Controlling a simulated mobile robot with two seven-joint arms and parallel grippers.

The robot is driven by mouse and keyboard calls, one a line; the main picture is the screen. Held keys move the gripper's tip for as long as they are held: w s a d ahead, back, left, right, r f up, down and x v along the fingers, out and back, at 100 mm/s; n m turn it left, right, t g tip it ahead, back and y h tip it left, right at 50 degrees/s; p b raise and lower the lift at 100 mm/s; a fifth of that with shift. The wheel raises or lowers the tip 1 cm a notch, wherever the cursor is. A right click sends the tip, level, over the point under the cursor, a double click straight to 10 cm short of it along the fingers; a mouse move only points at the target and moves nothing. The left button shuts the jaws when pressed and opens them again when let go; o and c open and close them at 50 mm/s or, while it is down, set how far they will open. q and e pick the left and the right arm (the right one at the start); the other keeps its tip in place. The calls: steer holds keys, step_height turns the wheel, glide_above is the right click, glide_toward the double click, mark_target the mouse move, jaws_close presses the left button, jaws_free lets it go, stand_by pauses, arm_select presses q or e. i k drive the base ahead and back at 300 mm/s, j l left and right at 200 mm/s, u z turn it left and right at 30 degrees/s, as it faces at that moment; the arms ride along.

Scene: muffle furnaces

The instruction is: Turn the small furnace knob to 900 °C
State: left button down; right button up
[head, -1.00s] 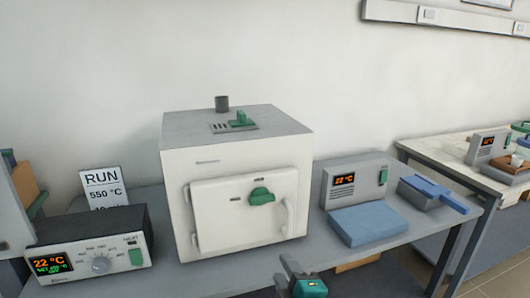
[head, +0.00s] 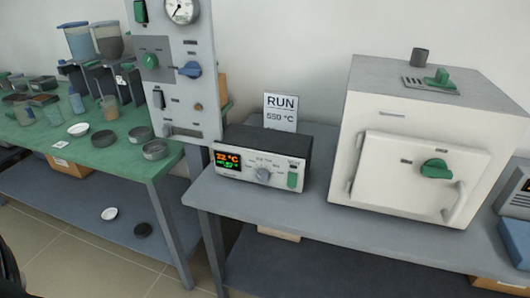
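The furnace controller (head: 262,158) is a dark box with a pale front, standing on the grey bench left of the white furnace (head: 430,140). Its grey round knob (head: 263,175) sits mid-panel with a printed scale around it; the pointer's setting is too small to read. Its display (head: 228,160) shows 22 °C in orange above a small green line that I cannot read. A green switch (head: 293,180) is right of the knob. The furnace door is shut and has a green knob (head: 436,169). Neither gripper shows in the head view.
A RUN 550 °C sign (head: 280,112) stands behind the controller. A tall grey panel (head: 178,75) with a gauge stands left of it. A green table (head: 110,150) with dishes and jars is farther left. The grey bench (head: 265,208) is clear in front of the controller.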

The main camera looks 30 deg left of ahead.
mark_target(263, 174)
steer(key=u, duration=1.1)
